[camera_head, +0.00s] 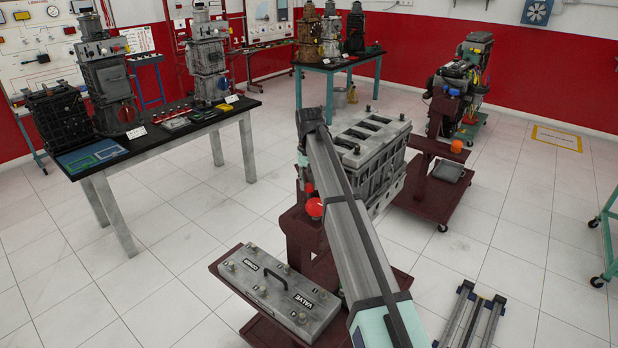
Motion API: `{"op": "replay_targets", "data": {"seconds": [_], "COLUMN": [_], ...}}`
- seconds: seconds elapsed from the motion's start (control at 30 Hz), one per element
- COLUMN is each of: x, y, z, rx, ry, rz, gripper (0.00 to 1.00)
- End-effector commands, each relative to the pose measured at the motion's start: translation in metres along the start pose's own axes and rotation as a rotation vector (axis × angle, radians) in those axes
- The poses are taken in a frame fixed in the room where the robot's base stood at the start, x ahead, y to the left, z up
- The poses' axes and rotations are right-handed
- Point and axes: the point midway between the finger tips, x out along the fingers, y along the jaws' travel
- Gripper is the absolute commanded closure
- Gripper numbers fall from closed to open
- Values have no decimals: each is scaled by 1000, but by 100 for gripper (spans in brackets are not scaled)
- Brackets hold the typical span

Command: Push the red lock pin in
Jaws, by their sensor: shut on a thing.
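A round red knob (315,207), which looks like the head of the red lock pin, shows at the dark red engine stand (298,233), just left of my arm. The pin's shaft is not visible, so I cannot tell how far in it sits. A grey engine block (374,150) is at this stand, right of my arm. My grey arm runs from the bottom right up past the knob to a dark joint near the block. The arm hides part of the stand and block.
A grey valve cover (280,288) lies on the stand's low front tray. A second engine stand (440,170) with an orange knob (457,146) is behind right. A table (165,138) with engine parts stands left. White floor is clear between table and stand.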

Motion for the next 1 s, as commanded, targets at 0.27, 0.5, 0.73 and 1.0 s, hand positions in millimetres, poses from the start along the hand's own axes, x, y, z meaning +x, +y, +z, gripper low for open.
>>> {"op": "replay_targets", "data": {"seconds": [0.27,0.5,0.73,1.0], "x": [12,12,10,-16], "y": [0,0,0,0], "z": [0,0,0,-1], "rx": [0,0,0,0], "ry": [-2,-2,-1,1], "rz": [0,0,0,0], "gripper": [100,43,43,43]}}
